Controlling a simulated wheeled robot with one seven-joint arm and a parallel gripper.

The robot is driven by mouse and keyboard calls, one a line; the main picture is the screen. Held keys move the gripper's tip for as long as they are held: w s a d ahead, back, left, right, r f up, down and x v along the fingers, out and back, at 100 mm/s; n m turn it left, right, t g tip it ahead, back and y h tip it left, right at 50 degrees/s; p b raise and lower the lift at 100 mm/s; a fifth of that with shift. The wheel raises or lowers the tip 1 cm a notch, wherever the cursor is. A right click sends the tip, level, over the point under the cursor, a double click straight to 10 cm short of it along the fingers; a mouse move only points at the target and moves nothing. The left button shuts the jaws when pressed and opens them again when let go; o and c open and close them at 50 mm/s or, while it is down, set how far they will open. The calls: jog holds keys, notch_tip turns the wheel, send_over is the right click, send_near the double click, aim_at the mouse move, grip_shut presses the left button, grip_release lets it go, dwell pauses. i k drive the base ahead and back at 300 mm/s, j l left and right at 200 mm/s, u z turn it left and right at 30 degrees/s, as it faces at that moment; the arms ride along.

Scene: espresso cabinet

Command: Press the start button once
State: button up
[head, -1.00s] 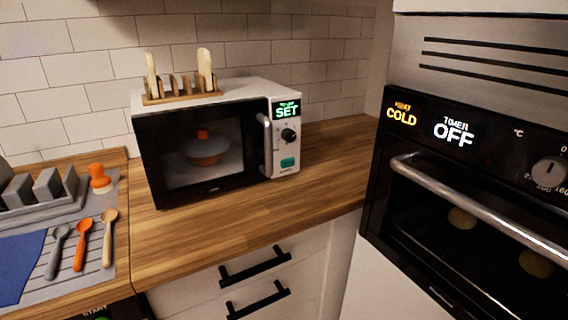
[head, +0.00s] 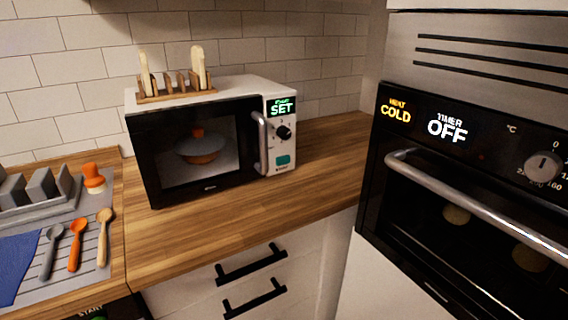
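A microwave (head: 205,145) stands on the wooden counter with its door shut. A grey and orange pot-like item (head: 201,147) shows through its door glass. Its right-hand panel has a green display (head: 282,106) whose larger line reads "SET", a black knob (head: 283,132) below it, and a teal button (head: 283,160) at the bottom. Small lettering under the teal button is too small to read. At the bottom left, a dark front partly in view carries the word "START" (head: 91,311) with a bit of green below it, cut off by the frame edge. My gripper is not in view.
A toast rack (head: 176,94) sits on the microwave. At left, a drainer (head: 72,258) holds several spoons and a blue cloth (head: 18,262). An oven (head: 470,190) with a protruding handle stands at right, displays reading "COLD" and "OFF". Counter (head: 325,160) right of the microwave is clear.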

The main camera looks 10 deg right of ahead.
aim_at(285, 159)
jog(key=i+j+u, duration=0.1)
jog(key=j, duration=0.3)
jog(key=i+j+u, duration=0.15)
jog(key=i+j, duration=0.15)
jog(key=j, duration=0.15)
jog(key=i+j+u, duration=0.1)
jog(key=i+j, duration=0.15)
jog(key=i+j+u, duration=0.1)
jog(key=j, duration=0.4)
jog(key=i, duration=0.1)
